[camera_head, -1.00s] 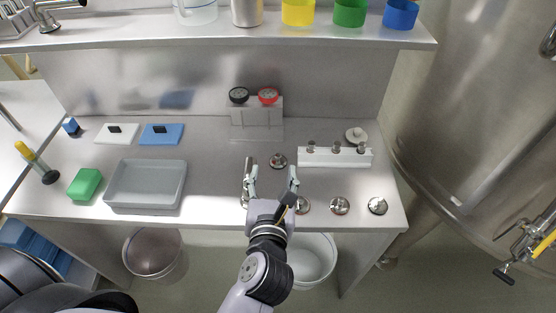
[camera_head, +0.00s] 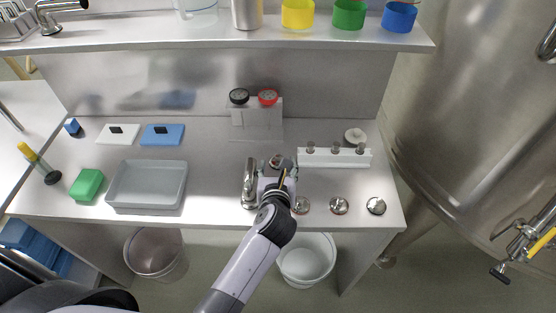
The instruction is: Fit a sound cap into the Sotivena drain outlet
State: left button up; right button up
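Several round steel pieces that look like caps lie on the bench: three along the front right (camera_head: 303,205), (camera_head: 339,206), (camera_head: 376,206), and one farther back (camera_head: 277,160). My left gripper (camera_head: 276,174) is over the bench just in front of the back one. Its fingers are foreshortened, so I cannot tell their opening or whether they touch the piece. An upright steel fitting (camera_head: 249,184) stands just left of the gripper. I cannot tell which piece is the Sotivena drain outlet or which cap is sound. My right gripper is not in view.
A white rack (camera_head: 325,160) holds three small plugs, with a pale round piece (camera_head: 355,136) behind it. A grey tray (camera_head: 147,184), green block (camera_head: 87,184) and blue board (camera_head: 162,135) lie left. A stand holds black and red discs (camera_head: 267,97). A shelf overhangs the back.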

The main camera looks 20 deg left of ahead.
aim_at(278, 156)
pick_arm(q)
jog(key=x, duration=0.5)
jog(key=shift+w+a+f, duration=0.1)
jog(key=shift+w, duration=0.15)
jog(key=shift+s, duration=0.1)
jog(key=shift+c, duration=0.3)
grip_shut()
